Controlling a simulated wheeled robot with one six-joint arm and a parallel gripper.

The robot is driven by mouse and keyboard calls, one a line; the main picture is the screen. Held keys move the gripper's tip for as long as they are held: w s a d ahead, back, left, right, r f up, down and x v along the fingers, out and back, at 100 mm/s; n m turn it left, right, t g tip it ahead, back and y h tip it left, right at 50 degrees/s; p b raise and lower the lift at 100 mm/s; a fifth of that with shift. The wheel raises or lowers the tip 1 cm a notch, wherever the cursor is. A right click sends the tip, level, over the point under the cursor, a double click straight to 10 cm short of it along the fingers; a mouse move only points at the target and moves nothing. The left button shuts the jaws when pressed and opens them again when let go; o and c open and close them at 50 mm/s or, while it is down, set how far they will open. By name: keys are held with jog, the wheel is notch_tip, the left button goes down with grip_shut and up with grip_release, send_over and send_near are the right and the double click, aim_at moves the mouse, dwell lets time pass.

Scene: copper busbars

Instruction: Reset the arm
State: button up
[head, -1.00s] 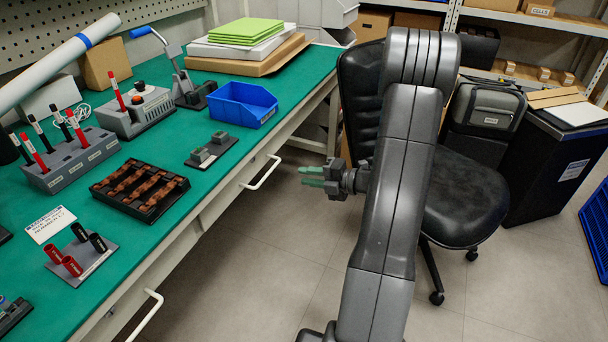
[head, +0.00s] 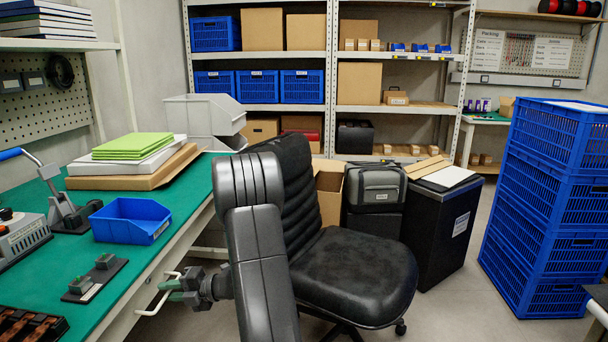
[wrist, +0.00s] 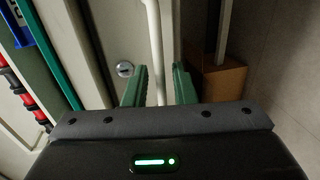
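My gripper (head: 177,290) hangs at the end of my dark grey arm, beside the front edge of the green-topped bench (head: 190,225). In the wrist view, its two green fingers (wrist: 159,88) stand apart with a clear gap and hold nothing. A white drawer handle (wrist: 155,45) shows between and beyond the fingers; I cannot tell how close it is. The black tray with copper busbars (head: 32,326) is partly cut off at the lower left of the head view.
A black office chair (head: 350,275) stands close beside my arm. A blue bin (head: 130,222) and a small dark fixture (head: 95,279) sit on the bench. Stacked blue crates (head: 555,205) stand at the right. Shelves (head: 265,108) fill the back. Some floor (head: 450,305) is clear.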

jog(key=shift+a+f+b, duration=0.1)
jog(key=shift+f+b, duration=0.15)
jog(key=shift+b, duration=0.15)
jog(key=shift+d+r, duration=0.15)
jog(key=shift+d, duration=0.25)
